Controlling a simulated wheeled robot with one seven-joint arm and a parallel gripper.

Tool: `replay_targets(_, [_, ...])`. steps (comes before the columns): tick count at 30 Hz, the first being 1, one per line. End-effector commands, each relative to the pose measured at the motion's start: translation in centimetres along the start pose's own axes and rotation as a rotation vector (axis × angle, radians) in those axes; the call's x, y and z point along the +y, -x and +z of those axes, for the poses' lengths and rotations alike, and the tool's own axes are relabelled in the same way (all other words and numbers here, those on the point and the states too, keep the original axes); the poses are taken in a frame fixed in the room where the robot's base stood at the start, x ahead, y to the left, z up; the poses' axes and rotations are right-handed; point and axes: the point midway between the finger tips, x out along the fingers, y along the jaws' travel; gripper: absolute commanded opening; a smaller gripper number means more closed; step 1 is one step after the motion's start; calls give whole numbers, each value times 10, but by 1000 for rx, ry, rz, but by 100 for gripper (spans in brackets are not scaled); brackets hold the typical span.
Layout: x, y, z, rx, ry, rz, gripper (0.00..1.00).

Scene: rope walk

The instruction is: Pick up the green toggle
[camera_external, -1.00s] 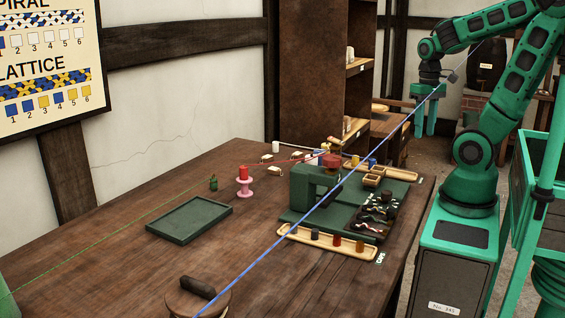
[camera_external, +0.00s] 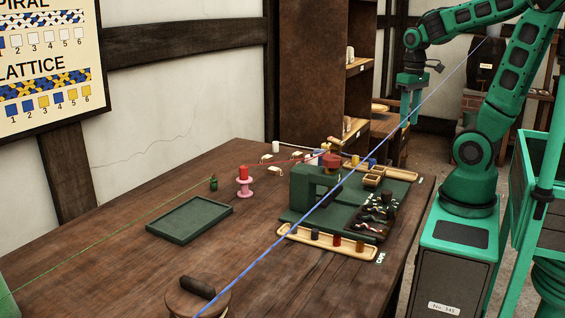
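A small dark green toggle (camera_external: 213,183) stands on the wooden table (camera_external: 120,243), behind the green tray and left of the pink spool. A thin green cord runs from near it down to the left edge of the picture. My gripper (camera_external: 408,112) points down in the air beyond the table's right side, well apart from the toggle. Two fingers hang below it with a narrow gap between them, and I see nothing held there.
A dark green tray (camera_external: 190,219) lies in front of the toggle. A pink spool (camera_external: 244,187) with a red top stands to its right. A green block fixture (camera_external: 313,190), wooden trays and small parts fill the table's right. Red and blue cords stretch across. The left of the table is mostly clear.

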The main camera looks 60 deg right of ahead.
Motion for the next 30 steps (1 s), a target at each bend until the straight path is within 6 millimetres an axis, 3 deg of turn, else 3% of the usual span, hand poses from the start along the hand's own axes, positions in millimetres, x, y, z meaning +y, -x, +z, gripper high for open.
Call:
replay_targets(1, [-12,6,-24,6,70,2,40])
replay_targets(6, [-63,19,-98,36,317,-8,40])
replay_targets(11, [-122,21,-160,62,551,-31,40])
replay_targets(15, [-182,17,-206,85,755,-62,40])
replay_targets(21, [-276,0,-257,124,1043,-126,40])
replay_targets(30, [-423,-38,-298,205,1447,-263,40])
